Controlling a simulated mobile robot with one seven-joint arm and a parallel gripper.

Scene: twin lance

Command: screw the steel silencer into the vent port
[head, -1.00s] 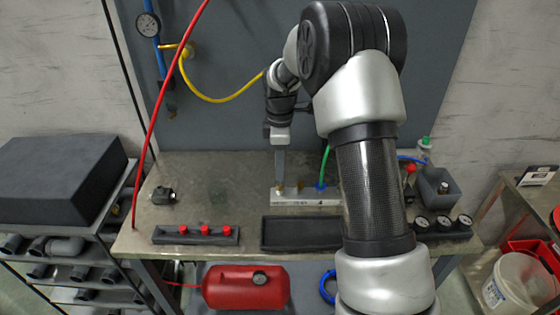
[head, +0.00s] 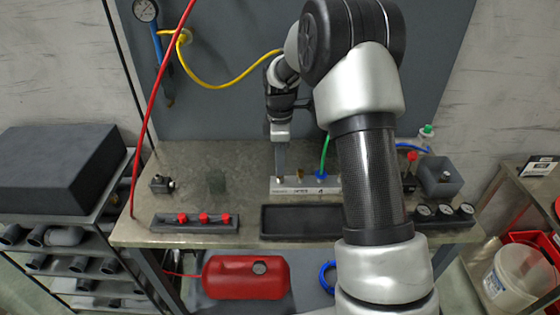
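My gripper (head: 281,168) points straight down over the left end of a pale manifold block (head: 305,187) on the bench. Its fingers look close together at a port there. Whether they hold the steel silencer cannot be made out at this size. A small brass-coloured fitting (head: 300,175) stands upright on the block just right of the fingers. A green hose (head: 325,152) goes into a blue fitting (head: 320,177) further right on the block. The vent port itself is not clearly visible; the fingers cover the block's left end.
A black tray (head: 300,234) lies in front of the block. A rack with red-topped parts (head: 203,226) is left of it. A small dark valve (head: 161,184) sits at the bench's left. Gauges (head: 445,211) and a grey box (head: 440,177) stand right.

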